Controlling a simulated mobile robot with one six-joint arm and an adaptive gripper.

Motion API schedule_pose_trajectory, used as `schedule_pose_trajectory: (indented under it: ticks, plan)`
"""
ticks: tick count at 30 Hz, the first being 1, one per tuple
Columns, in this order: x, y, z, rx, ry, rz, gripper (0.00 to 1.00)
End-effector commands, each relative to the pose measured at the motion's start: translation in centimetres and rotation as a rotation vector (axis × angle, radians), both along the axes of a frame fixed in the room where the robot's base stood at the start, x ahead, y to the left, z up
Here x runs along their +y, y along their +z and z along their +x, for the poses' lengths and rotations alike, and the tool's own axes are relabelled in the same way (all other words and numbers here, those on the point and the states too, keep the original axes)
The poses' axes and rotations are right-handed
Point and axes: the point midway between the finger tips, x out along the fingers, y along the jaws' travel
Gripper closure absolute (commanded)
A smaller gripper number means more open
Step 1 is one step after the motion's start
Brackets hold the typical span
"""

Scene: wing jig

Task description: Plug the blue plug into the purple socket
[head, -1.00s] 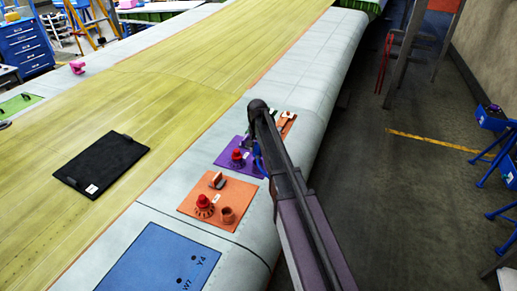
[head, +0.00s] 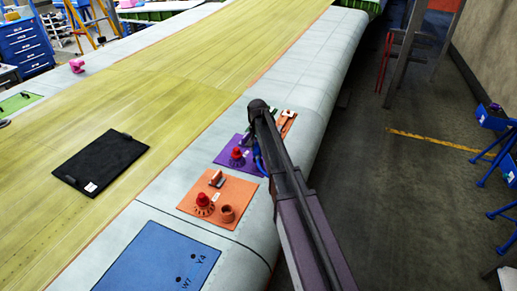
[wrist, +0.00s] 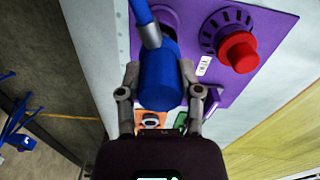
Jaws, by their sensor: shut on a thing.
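The blue plug (wrist: 160,82) is between the two fingers of my gripper (wrist: 159,74) in the wrist view, with its blue cable rising to the top edge. The purple panel (wrist: 276,28) lies behind it on the wing. A rounded purple part, likely the purple socket (wrist: 172,17), shows just behind the plug's upper end. The plug hides most of it, so I cannot tell whether the two touch. In the head view the purple panel (head: 226,157) shows left of my arm, with a bit of blue (head: 258,160) beside it.
A red knob (wrist: 238,52) stands on the purple panel. An orange panel (head: 238,193) with a red knob and an orange socket is nearer. A blue panel (head: 150,262) and a black mat (head: 100,162) lie on the wing. The wing edge drops to the floor at right.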

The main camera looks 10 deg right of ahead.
Motion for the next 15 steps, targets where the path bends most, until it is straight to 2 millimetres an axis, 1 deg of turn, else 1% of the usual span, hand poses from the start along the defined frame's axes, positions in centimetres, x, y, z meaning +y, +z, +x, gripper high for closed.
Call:
schedule_pose_trajectory:
  ticks: [15]
  plan:
    - [0.01, -0.75, 0.00, 0.000, 0.000, 0.000, 0.99]
